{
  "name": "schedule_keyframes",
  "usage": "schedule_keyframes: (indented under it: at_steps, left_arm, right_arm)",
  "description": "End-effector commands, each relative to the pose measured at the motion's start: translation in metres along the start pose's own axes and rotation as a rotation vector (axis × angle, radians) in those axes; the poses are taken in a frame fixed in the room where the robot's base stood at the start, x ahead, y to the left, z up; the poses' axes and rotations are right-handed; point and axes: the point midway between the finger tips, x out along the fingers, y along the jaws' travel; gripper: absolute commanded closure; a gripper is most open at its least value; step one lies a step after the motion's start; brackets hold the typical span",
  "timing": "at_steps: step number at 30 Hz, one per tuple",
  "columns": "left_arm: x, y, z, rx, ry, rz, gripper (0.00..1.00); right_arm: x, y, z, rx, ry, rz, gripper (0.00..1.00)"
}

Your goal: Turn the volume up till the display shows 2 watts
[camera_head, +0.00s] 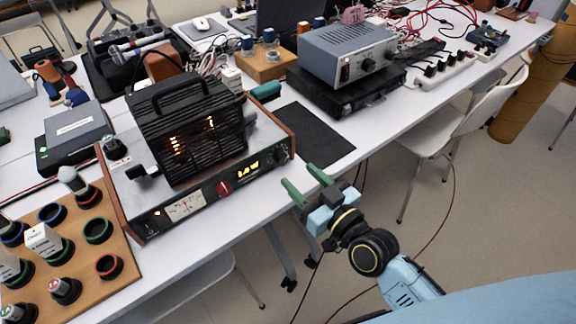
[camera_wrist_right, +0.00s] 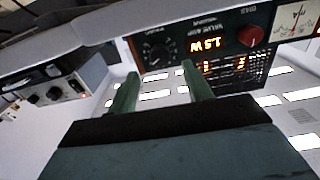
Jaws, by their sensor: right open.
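The valve amplifier (camera_head: 200,195) stands on the white table with a black ribbed cage on top, glowing orange inside. Its front panel has a meter (camera_head: 184,207), a red knob (camera_head: 224,188), an orange display (camera_head: 248,170) and a black knob (camera_head: 282,155) at the right end. The display seems to read about 1.5W in the right wrist view (camera_wrist_right: 207,44), but the digits are small. The black knob also shows there (camera_wrist_right: 155,51), just beyond the fingertips. My right gripper (camera_head: 306,180) is open and empty, in front of the knob and apart from it. My left gripper is not in view.
A wooden board (camera_head: 125,270) with several cups and tubes lies at the left front. A grey-blue instrument (camera_head: 348,52) sits on a black unit behind a dark mat (camera_head: 318,138). A white chair (camera_head: 470,125) stands at the right. The space in front of the panel is clear.

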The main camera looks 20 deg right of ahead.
Motion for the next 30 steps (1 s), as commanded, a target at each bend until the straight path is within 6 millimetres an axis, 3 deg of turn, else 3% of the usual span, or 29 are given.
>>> schedule_keyframes:
  at_steps: [3, 9, 21, 30]
  left_arm:
    - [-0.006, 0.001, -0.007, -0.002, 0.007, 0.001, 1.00]
    - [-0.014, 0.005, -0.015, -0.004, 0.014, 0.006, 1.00]
    - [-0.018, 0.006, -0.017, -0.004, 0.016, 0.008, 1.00]
    - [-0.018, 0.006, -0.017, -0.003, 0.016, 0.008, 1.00]
  right_arm:
    - [0.024, 0.001, 0.000, 0.001, 0.004, 0.002, 0.50]
    - [0.048, 0.001, 0.001, 0.000, 0.001, 0.002, 0.50]
    - [0.055, 0.000, 0.000, -0.001, -0.001, 0.001, 0.50]
    - [0.054, 0.000, 0.001, -0.001, -0.001, 0.001, 0.88]
